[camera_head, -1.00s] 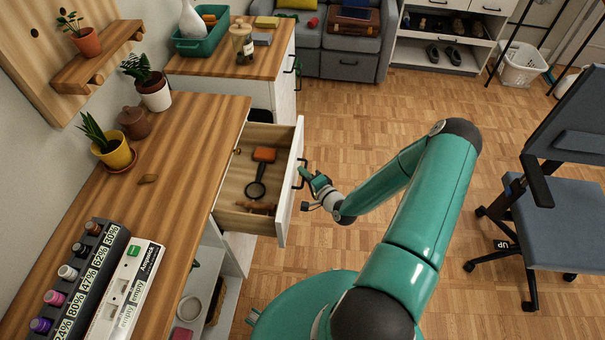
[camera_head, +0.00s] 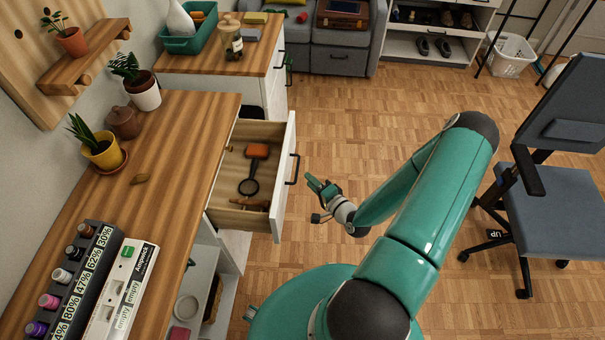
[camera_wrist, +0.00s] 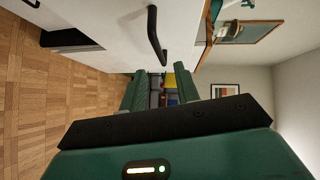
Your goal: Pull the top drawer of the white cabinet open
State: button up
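The top drawer (camera_head: 280,190) of the white cabinet stands pulled out from under the wooden desktop. Its white front faces right and carries a dark bar handle (camera_head: 293,168). Inside lie a magnifying glass (camera_head: 249,186), an orange-headed item (camera_head: 257,150) and a brown item partly hidden by the front. My gripper (camera_head: 318,184) is just right of the handle, apart from it, and empty. In the wrist view its two green fingers (camera_wrist: 160,92) stand apart, and a dark handle (camera_wrist: 154,35) on a white front shows above them, outside the gap.
The desktop (camera_head: 185,150) holds potted plants and a row of bottles. Open shelves (camera_head: 200,285) lie below. A second cabinet (camera_head: 278,85) stands behind the drawer. An office chair (camera_head: 560,200) is at the right.

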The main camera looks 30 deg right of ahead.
jog(key=s, duration=0.5)
jog(key=shift+s+d+r, duration=0.25)
jog(key=shift+d+r, duration=0.15)
